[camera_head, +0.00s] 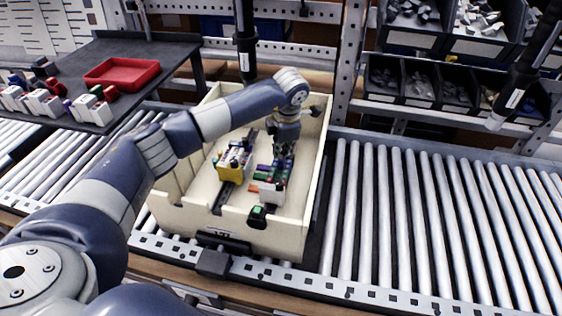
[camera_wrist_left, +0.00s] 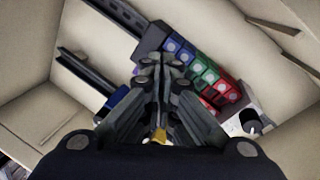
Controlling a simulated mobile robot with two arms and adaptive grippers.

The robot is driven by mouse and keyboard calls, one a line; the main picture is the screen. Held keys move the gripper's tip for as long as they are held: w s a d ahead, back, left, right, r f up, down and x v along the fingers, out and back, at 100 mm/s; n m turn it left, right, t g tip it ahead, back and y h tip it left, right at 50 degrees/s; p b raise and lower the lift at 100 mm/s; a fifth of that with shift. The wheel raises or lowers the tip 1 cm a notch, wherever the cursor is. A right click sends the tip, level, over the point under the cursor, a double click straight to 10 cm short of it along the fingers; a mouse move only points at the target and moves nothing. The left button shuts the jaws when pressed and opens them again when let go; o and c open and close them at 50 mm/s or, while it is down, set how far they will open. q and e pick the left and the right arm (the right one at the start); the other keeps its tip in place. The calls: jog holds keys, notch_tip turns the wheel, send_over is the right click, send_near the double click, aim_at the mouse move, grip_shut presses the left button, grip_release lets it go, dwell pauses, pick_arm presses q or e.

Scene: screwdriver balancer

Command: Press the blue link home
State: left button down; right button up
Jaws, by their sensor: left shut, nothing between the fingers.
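In the head view my left gripper (camera_head: 284,153) points down into the cream bin (camera_head: 310,180), over a row of coloured links (camera_head: 266,172). The left wrist view shows the gripper (camera_wrist_left: 160,70) with its fingers shut together and empty. The row there has blue links (camera_wrist_left: 185,54) at its upper end, then green (camera_wrist_left: 211,77) and red ones. The fingertips are beside the blue end and hide part of the row; I cannot tell whether they touch it or how deep the blue link sits. Another blue piece (camera_wrist_left: 119,97) shows left of the fingers. My right gripper is not in view.
A yellow block (camera_head: 236,172) stands left of the row, and a white block (camera_head: 271,194) at its near end. The bin walls surround the gripper. The roller conveyor (camera_head: 430,220) to the right is clear. A red tray (camera_head: 122,73) sits on the dark table at left.

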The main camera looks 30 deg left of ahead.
pick_arm(q)
jog(key=shift+f+b, duration=0.35)
jog(key=shift+f, duration=0.2)
dwell(1.0)
jog(key=shift+r+p, duration=1.55)
jog(key=shift+r, duration=1.05)
